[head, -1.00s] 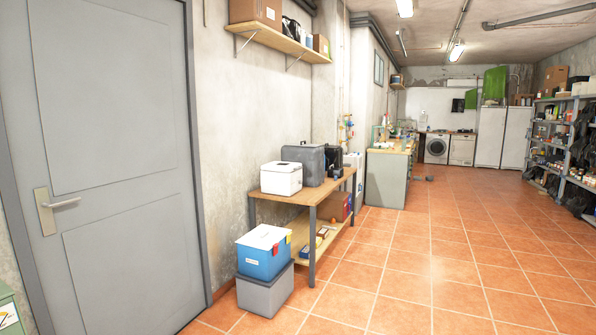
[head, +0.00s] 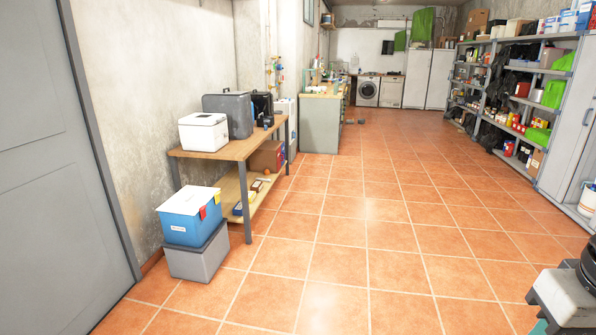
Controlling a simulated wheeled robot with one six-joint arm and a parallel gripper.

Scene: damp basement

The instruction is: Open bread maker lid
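A white box-shaped appliance with a flat, closed top, which looks like the bread maker (head: 204,132), stands at the near end of a wooden table (head: 213,153) against the left wall. Its lid appears shut; its details are too small to read. A dark grey case (head: 229,113) stands right behind it. My gripper is not in view; only a part of my own body shows at the lower right corner. The table is some way ahead of me and to the left.
A blue cooler with a white lid (head: 190,217) sits on a grey box (head: 197,256) in front of the table's near end. A grey door (head: 50,170) is at the left. Loaded shelves (head: 535,128) line the right. The tiled floor (head: 340,240) between is clear.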

